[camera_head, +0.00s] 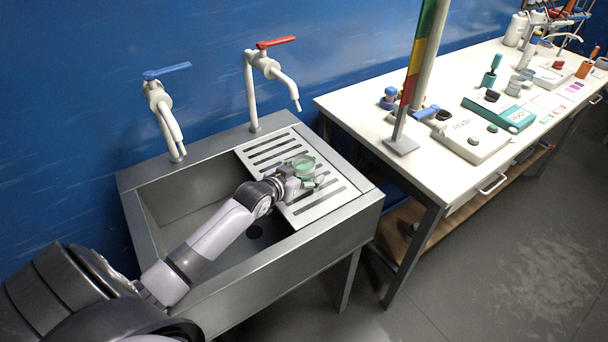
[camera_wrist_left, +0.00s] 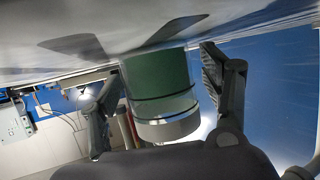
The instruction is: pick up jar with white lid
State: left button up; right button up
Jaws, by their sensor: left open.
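A small jar with green in it (camera_head: 304,162) stands on the slotted draining board (camera_head: 322,208) beside the sink basin. In the left wrist view the jar (camera_wrist_left: 157,80) shows a green body and a pale grey-white band at one end, which looks like the lid. My left gripper (camera_head: 305,183) reaches over the basin to the jar. In the wrist view its two fingers (camera_wrist_left: 163,95) are apart, one on each side of the jar. I cannot tell whether either finger touches it. My right gripper is not in view.
A blue-handled tap (camera_head: 165,115) and a red-handled tap (camera_head: 262,75) rise behind the sink. The white bench (camera_head: 370,125) to the right holds a stand with a coloured strip (camera_head: 418,55), a white device (camera_head: 465,140) and a teal device (camera_head: 500,110). The basin is beneath my left arm.

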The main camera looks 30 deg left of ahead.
pick_arm(q)
jog(key=shift+c, duration=0.3)
jog(key=c, duration=1.3)
